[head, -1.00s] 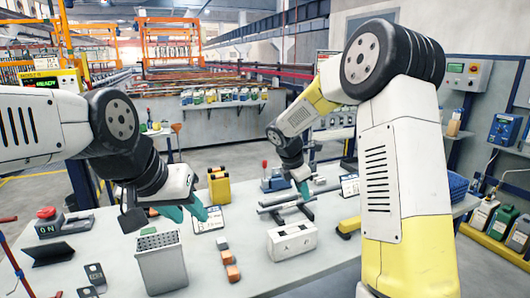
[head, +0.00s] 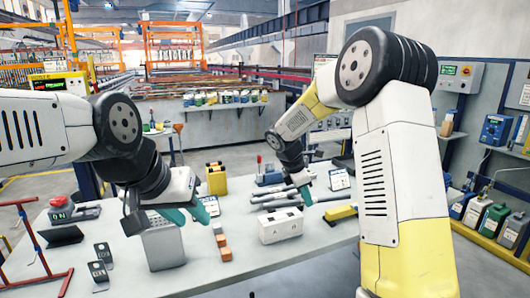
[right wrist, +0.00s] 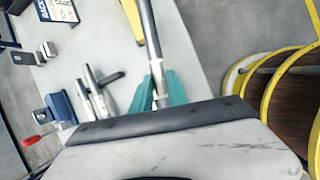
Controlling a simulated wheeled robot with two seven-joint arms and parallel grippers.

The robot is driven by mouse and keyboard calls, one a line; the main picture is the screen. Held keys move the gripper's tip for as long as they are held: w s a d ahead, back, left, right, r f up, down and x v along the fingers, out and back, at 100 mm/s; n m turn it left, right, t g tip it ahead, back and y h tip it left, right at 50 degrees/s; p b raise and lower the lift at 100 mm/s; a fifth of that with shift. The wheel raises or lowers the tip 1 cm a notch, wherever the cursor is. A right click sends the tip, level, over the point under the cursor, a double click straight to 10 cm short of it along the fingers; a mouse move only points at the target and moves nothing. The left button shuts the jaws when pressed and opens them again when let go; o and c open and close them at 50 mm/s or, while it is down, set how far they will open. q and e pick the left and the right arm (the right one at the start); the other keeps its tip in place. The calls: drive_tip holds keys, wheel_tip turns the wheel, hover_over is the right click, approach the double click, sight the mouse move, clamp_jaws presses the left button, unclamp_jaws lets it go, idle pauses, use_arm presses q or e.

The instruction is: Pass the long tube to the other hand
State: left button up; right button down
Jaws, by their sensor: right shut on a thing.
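The long tube (right wrist: 150,40) is grey and runs up out of the right wrist view from between the teal fingers of my right gripper (right wrist: 158,92), which is shut on it. In the head view my right gripper (head: 306,196) is at the grey tubes (head: 272,199) lying on the table, behind the white block. Which of these is the held tube is hard to tell there. My left gripper (head: 187,214) is open and empty, its teal fingers apart above the grey bin, left of the tubes.
A grey bin (head: 165,250) stands below my left gripper. A white block (head: 280,226) and orange blocks (head: 222,245) are in front of the tubes. A yellow case (head: 217,179) stands behind, and a yellow item (head: 341,213) lies at right. The table's front middle is clear.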

drive_tip(key=s+d+f+m+g+y, duration=0.3)
drive_tip(key=s+m+g, duration=0.45)
drive_tip(key=m, duration=1.25)
use_arm(q)
drive_tip(key=shift+o, duration=1)
drive_tip(key=shift+w, duration=0.1)
drive_tip(key=w+d+f+n+g+h, duration=0.2)
drive_tip(key=w+d+f+n+g, duration=0.1)
drive_tip(key=w+d+f+n, duration=1)
drive_tip(key=w+d+f+m, duration=0.3)
drive_tip(key=w+d, duration=0.3)
drive_tip(key=d, duration=0.2)
drive_tip(key=shift+w+d+m, duration=0.2)
drive_tip(key=shift+d+m, duration=0.15)
drive_tip(key=shift+m, duration=0.35)
use_arm(e)
drive_tip(key=w+a+n+t+h, duration=0.1)
drive_tip(key=a+n+t+h, duration=0.1)
drive_tip(key=a+n, duration=0.6)
drive_tip(key=a+h, duration=0.1)
drive_tip(key=a, duration=0.3)
drive_tip(key=shift+w+r+t, duration=0.3)
drive_tip(key=shift+w+t, duration=0.05)
